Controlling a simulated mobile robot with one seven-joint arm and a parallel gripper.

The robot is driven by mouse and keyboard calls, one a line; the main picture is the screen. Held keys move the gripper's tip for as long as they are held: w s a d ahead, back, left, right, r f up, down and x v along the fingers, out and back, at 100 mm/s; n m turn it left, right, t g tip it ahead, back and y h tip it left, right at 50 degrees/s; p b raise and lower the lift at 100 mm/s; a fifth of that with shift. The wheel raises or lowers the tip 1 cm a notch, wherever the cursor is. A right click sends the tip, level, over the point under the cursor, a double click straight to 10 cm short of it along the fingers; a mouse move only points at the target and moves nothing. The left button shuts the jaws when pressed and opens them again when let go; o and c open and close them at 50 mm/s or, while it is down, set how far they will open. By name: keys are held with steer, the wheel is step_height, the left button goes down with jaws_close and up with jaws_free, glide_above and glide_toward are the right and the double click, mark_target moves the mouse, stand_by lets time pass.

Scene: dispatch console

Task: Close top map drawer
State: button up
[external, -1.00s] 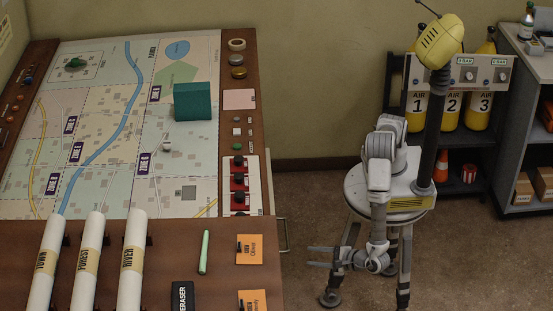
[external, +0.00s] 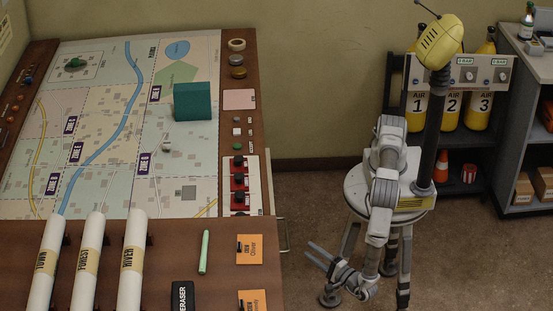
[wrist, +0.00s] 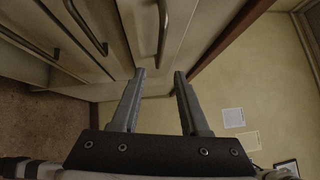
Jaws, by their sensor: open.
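The console's top map drawer (external: 267,185) shows in the external view as a pale edge sticking out past the right side of the wooden top, so it looks partly pulled out. Its metal handle (external: 285,236) is just outside that edge. In the wrist view, the handle nearest the wooden top edge (wrist: 163,32) lies ahead of my fingertips. My gripper (external: 307,249) is beside the console, right of the handle and apart from it. In the wrist view my gripper (wrist: 160,74) is open and empty, its two fingers spread.
More drawer fronts with bar handles (wrist: 85,28) lie to the left in the wrist view. The console top holds a map (external: 110,150), rolled tubes (external: 88,262) and a teal block (external: 192,101). Bare floor (external: 310,195) lies between console and robot. Shelves stand at the right.

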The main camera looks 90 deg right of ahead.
mark_target(287, 232)
steer(key=b+x, duration=0.1)
steer(key=x, duration=1)
steer(key=shift+w+d, duration=0.2)
steer(key=shift+w, duration=0.05)
steer(key=shift+c, duration=0.3)
jaws_close()
stand_by(0.6)
